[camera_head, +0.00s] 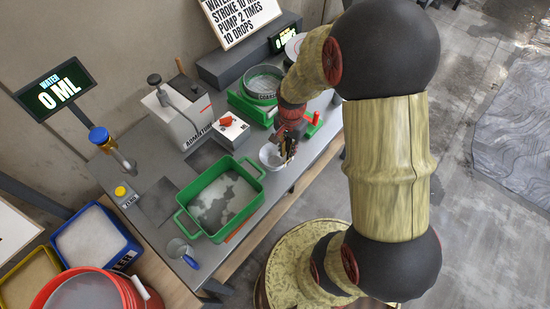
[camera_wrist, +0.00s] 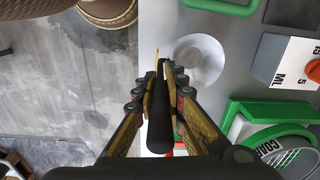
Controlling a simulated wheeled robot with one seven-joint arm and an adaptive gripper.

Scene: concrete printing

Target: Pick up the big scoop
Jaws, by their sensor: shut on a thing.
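My gripper (camera_wrist: 163,75) is shut on a dark handle (camera_wrist: 160,120), which I take for the big scoop's. The handle runs between the fingers toward the wrist camera. In the head view my gripper (camera_head: 287,150) is over the table's right edge. A pale round bowl (camera_wrist: 200,60) lies just beyond the fingertips; it also shows in the head view (camera_head: 270,157), beside the gripper. I cannot tell whether the bowl is joined to the handle, because the fingers hide the scoop's far end.
A green tub (camera_head: 180,213) of grey material stands left of the gripper on the grey table. A white dispenser (camera_head: 232,128), a green-framed sieve (camera_head: 240,105) and a red-and-green item (camera_head: 314,124) are near. Buckets crowd the lower left. Open floor lies right.

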